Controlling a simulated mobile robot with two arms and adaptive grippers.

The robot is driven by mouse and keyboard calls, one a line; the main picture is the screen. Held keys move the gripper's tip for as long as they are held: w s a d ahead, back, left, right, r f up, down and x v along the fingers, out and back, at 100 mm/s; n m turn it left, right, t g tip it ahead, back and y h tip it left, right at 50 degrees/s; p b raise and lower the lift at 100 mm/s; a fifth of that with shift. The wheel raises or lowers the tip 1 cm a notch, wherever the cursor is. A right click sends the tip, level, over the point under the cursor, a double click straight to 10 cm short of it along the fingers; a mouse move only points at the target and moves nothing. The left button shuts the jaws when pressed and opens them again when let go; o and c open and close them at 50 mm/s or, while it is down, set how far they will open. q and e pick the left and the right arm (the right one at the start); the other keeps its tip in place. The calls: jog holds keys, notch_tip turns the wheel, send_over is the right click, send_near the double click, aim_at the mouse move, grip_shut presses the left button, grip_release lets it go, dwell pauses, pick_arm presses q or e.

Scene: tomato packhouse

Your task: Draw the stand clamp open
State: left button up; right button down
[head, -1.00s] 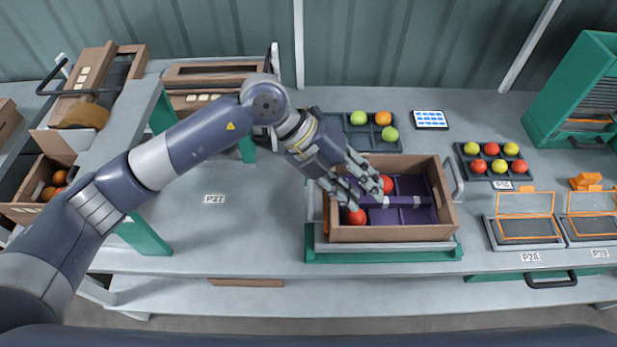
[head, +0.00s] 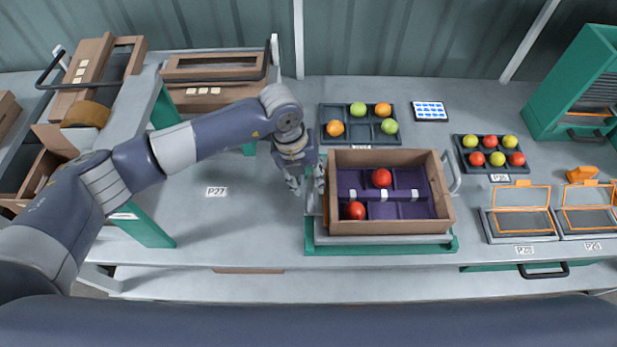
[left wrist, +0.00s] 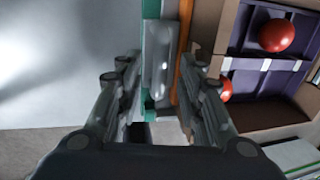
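The stand (head: 380,249) has a green base and a grey plate, with a brown box (head: 390,229) on it. The box has a purple divider insert and two red tomatoes inside. A grey metal clamp bar (left wrist: 158,62) stands at the stand's left side, beside an orange strip, in the left wrist view. My left gripper (head: 306,188) points down at that side, just left of the box. Its fingers are spread, one on each side of the clamp bar; contact is not clear. In the head view the gripper mostly hides this clamp. My right gripper is in neither view.
A grey handle-like bar (head: 452,172) stands at the stand's right side. A dark tray (head: 372,142) of fruit lies behind the box, a second fruit tray (head: 490,171) to the right. The bench (head: 230,235) left of the stand is clear around label P27.

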pick_arm(q)
jog(key=shift+d+f, duration=0.15)
jog(key=shift+f, duration=0.5)
grip_shut()
jog(key=a, duration=0.4)
jog(key=shift+a, duration=0.1)
